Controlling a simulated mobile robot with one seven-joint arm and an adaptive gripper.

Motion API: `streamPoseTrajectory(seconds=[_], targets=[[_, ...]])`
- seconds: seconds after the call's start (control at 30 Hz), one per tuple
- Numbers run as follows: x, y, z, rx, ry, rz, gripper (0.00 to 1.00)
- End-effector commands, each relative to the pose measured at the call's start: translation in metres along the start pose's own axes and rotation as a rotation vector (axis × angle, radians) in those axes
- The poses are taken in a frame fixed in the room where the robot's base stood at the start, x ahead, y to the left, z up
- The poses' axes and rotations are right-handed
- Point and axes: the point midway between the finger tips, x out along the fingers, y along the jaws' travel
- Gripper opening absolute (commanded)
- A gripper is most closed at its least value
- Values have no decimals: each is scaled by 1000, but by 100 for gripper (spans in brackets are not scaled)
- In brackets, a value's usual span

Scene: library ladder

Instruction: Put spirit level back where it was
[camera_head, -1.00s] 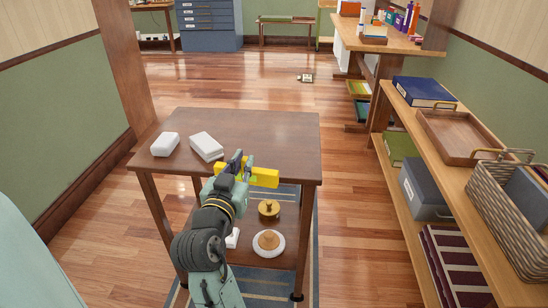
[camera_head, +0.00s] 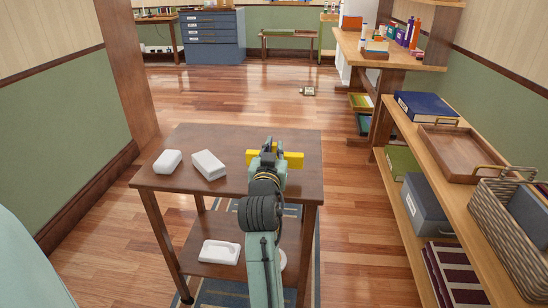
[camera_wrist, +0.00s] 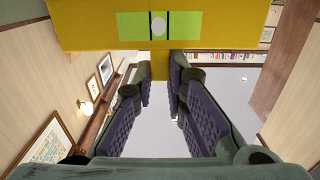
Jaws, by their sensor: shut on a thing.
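The yellow spirit level (camera_head: 294,160) is held crosswise in my gripper (camera_head: 268,152) above the right part of the brown table (camera_head: 228,141). In the wrist view the level (camera_wrist: 75,30) fills the top, with its green vial window facing the camera. The fingers of my gripper (camera_wrist: 160,85) close on a narrow yellow part below the vial. In the head view my arm hides the middle of the level and part of the table's front edge.
A shelf unit at right holds a blue book (camera_head: 426,104), wooden tray (camera_head: 452,152) and basket (camera_head: 508,219). Open floor (camera_head: 240,95) lies beyond.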

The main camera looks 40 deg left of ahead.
Motion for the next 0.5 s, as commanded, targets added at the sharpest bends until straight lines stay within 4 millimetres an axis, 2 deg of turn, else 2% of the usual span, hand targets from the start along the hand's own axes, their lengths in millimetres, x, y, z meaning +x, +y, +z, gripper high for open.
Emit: streamPoseTrajectory(seconds=[0.27,0.5], targets=[[1,1,32,-2,-2,0,0],[1,1,35,0,2,0,0]])
